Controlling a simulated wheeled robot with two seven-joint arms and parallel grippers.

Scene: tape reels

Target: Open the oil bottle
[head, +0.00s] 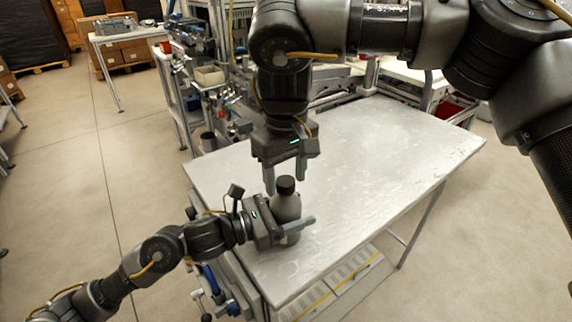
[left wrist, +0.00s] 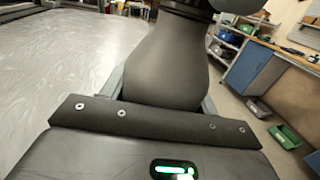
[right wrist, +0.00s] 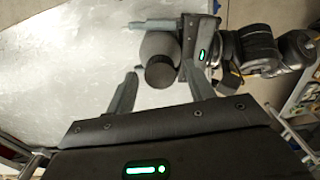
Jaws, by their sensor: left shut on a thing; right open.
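A dark grey oil bottle (head: 287,208) with a black cap (head: 286,185) stands upright near the left edge of the metal table (head: 390,165). My left gripper (head: 297,228) is shut around the bottle's body from the left. The bottle (left wrist: 165,65) fills the middle of the left wrist view, between the fingers. My right gripper (head: 284,178) points down from above, just above and behind the cap, open and empty. In the right wrist view the cap (right wrist: 160,72) shows beyond and between the right fingertips (right wrist: 163,84), with the bottle (right wrist: 158,45) and left gripper behind it.
The rest of the tabletop to the right is clear. A cluttered workbench with a small bin (head: 209,75) stands behind the table at the left. A shelf with bins (left wrist: 232,50) shows in the left wrist view.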

